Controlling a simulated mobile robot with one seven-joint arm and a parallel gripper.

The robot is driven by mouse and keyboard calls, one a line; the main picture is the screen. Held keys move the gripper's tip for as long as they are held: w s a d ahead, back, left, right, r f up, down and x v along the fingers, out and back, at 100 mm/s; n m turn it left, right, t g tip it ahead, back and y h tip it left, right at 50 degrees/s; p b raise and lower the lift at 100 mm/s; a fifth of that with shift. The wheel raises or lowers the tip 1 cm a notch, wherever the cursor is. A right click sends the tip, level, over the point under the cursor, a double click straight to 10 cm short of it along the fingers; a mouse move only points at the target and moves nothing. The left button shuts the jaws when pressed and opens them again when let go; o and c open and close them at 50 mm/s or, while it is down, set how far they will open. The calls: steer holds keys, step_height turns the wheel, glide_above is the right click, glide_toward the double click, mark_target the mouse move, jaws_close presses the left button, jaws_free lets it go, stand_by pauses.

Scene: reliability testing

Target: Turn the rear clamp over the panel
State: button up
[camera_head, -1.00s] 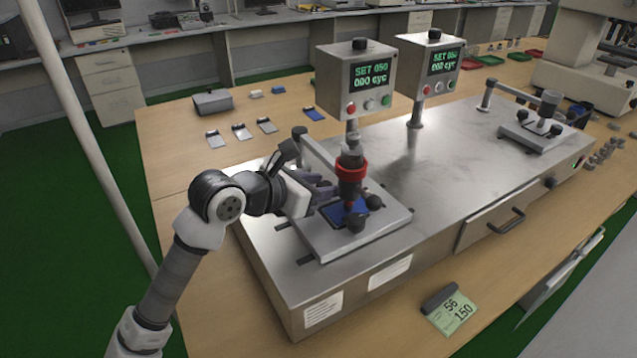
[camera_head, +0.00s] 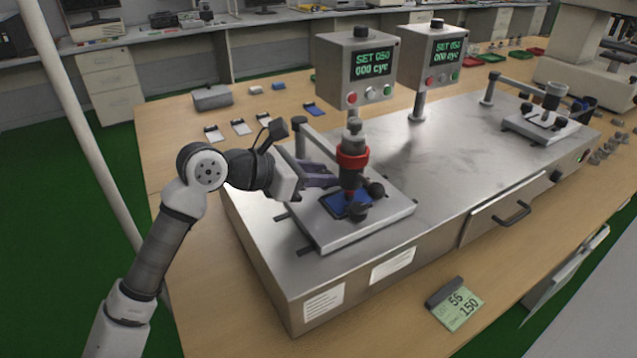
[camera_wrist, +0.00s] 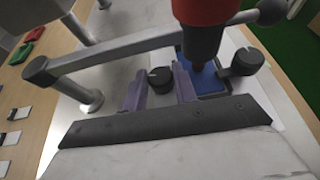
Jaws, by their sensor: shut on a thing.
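The blue panel (camera_head: 343,205) lies on the light fixture plate (camera_head: 385,225) under the red-collared press head (camera_head: 352,158). It also shows in the wrist view (camera_wrist: 206,80), partly covered by the head. My gripper (camera_head: 334,178) reaches in from the left, its purple fingers low behind the head. In the wrist view my gripper (camera_wrist: 160,90) has its fingers on either side of a black clamp knob (camera_wrist: 160,78), the rear clamp, shut on it. The knob sits beside the panel; whether its clamp bar overlaps the panel is hidden.
The press arm (camera_wrist: 130,52) and its post (camera_wrist: 85,97) stand close to my fingers. The display box (camera_head: 355,70) rises behind. A second station (camera_head: 540,125) is at the right. The steel top (camera_head: 430,150) between the stations is clear.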

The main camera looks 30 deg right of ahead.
steer(key=m+g+b, duration=0.1)
steer(key=m+g+y+b, duration=0.1)
steer(key=m+g, duration=0.1)
steer(key=m+g+b, duration=0.1)
steer(key=g, duration=0.1)
steer(key=shift+w+d+m, duration=0.15)
steer(key=shift+w+m, duration=0.15)
steer(key=shift+w+d+m+g+y, duration=0.1)
steer(key=shift+m+g+y, duration=0.85)
steer(key=shift+m+g, duration=0.2)
steer(key=shift+w+d+m+g+y, duration=0.1)
steer(key=shift+m+g+y, duration=0.85)
steer(key=shift+m+g, duration=0.15)
steer(key=shift+m+y, duration=0.25)
steer(key=shift+y, duration=0.05)
steer(key=o, duration=0.7)
steer(key=v, duration=1.4)
steer(key=shift+a+f, duration=0.1)
